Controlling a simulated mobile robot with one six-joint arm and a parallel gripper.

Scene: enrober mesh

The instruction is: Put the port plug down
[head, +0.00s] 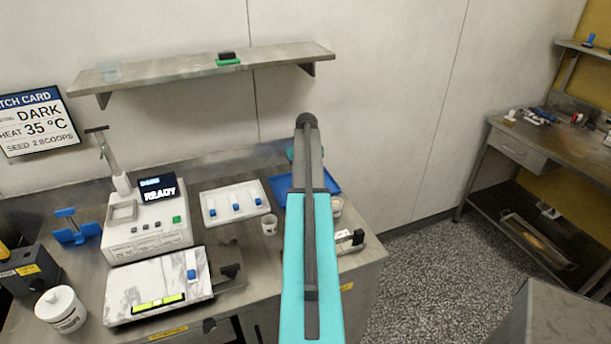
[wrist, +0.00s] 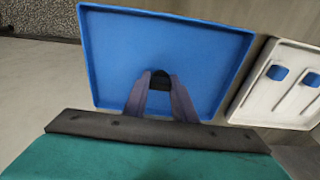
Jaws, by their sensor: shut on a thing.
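In the wrist view my gripper (wrist: 159,97) is shut on a small dark, rounded thing, the port plug (wrist: 160,80). Only its top shows between the two fingertips. Behind it is a blue tray (wrist: 115,45) with a raised rim and nothing else visible on it. I cannot tell whether the plug touches the tray or is held above it. In the head view the blue tray (head: 333,182) shows in part behind my arm, on the steel bench. My arm hides the gripper and the plug there.
A white tray (head: 262,211) with several blue-ended tools lies left of the blue tray; it also shows in the wrist view (wrist: 252,92). The machine (head: 150,235) with a READY screen stands farther left. A wall shelf (head: 200,68) is above.

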